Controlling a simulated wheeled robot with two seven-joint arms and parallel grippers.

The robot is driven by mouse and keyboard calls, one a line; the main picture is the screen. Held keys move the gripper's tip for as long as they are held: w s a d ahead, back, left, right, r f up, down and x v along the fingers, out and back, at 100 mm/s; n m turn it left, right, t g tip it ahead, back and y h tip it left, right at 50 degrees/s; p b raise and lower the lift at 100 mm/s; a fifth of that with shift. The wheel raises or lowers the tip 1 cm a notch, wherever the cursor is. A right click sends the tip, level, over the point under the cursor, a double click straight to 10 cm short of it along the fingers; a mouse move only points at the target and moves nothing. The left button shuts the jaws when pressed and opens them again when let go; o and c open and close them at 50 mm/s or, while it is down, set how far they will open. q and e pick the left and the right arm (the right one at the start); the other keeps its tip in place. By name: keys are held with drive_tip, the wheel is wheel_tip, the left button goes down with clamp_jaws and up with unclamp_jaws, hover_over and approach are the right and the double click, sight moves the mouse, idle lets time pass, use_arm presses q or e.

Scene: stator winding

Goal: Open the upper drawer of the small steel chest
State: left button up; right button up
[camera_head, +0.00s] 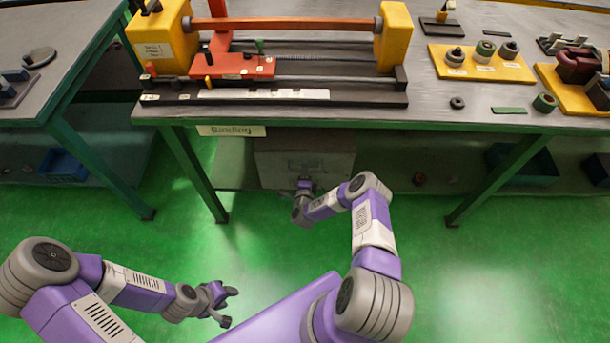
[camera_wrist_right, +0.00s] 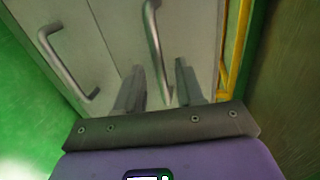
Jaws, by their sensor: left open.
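The small steel chest (camera_head: 280,160) stands under the bench, its front partly hidden by my right arm in the head view. In the right wrist view, the chest front is turned sideways, with two bar handles. The lower drawer handle (camera_wrist_right: 65,70) is at the left, on the floor side. The upper drawer handle (camera_wrist_right: 154,40) runs between the fingers of my right gripper (camera_wrist_right: 160,82). These fingers are apart, one on each side of the handle; contact is unclear. The upper drawer looks shut. My left gripper (camera_head: 229,306) is open and empty above the green floor.
The bench (camera_head: 330,118) overhangs the chest, with a green leg (camera_head: 195,175) to the left and another (camera_head: 490,180) to the right. A blue bin (camera_head: 62,166) and a dark green bin (camera_head: 525,168) sit on low shelves. The floor before the chest is clear.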

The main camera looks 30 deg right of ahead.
drive_tip(key=shift+w+d, duration=0.2)
drive_tip(key=shift+w, duration=0.15)
clamp_jaws()
